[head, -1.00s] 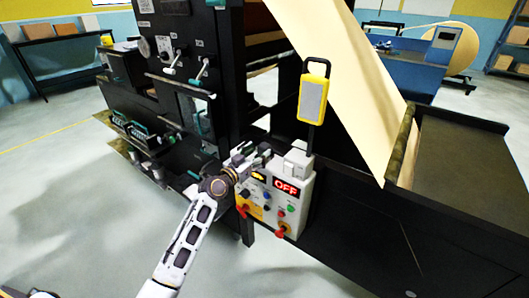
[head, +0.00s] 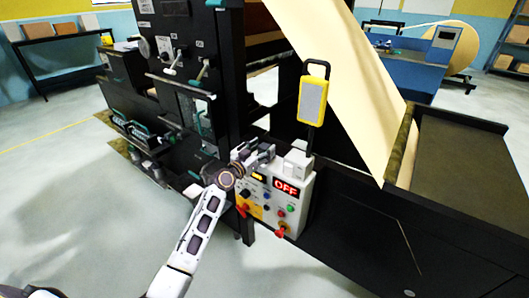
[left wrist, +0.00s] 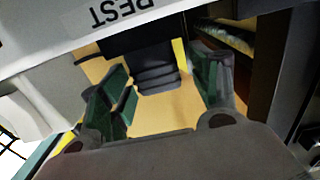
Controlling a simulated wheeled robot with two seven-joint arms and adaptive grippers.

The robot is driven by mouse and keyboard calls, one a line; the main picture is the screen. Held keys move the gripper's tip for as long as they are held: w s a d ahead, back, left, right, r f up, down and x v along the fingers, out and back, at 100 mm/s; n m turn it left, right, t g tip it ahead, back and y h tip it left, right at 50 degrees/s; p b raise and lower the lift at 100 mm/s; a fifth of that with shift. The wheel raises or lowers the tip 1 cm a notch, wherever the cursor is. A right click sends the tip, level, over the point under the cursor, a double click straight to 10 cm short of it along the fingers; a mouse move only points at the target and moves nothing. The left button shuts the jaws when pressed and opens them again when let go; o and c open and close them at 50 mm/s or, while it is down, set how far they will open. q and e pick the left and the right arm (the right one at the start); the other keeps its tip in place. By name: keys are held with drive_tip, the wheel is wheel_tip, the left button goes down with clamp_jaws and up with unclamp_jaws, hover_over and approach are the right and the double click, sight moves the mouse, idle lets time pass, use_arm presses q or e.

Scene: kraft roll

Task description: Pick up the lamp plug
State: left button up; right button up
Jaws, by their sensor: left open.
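A dark ribbed block that looks like the lamp plug (left wrist: 157,80) lies against a yellow surface (left wrist: 165,115) in the left wrist view. My left gripper (left wrist: 158,66) is open, with its green-padded fingers on either side of the plug; gaps show between the plug and the pads. In the head view my left gripper (head: 264,153) is at the top of the control box (head: 272,197), and the plug cannot be made out there. The yellow lamp (head: 313,99) with a grey panel stands upright behind the box. My right gripper is not in view.
A white block (head: 297,160) sits on the box top, right of my left gripper. The box front has an OFF display (head: 286,187), buttons and red knobs. The black machine (head: 190,80) stands behind and left. Open floor (head: 80,215) lies at the left.

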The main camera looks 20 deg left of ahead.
use_arm(q)
drive_tip(key=shift+w+d, duration=0.25)
drive_tip(key=shift+w, duration=0.4)
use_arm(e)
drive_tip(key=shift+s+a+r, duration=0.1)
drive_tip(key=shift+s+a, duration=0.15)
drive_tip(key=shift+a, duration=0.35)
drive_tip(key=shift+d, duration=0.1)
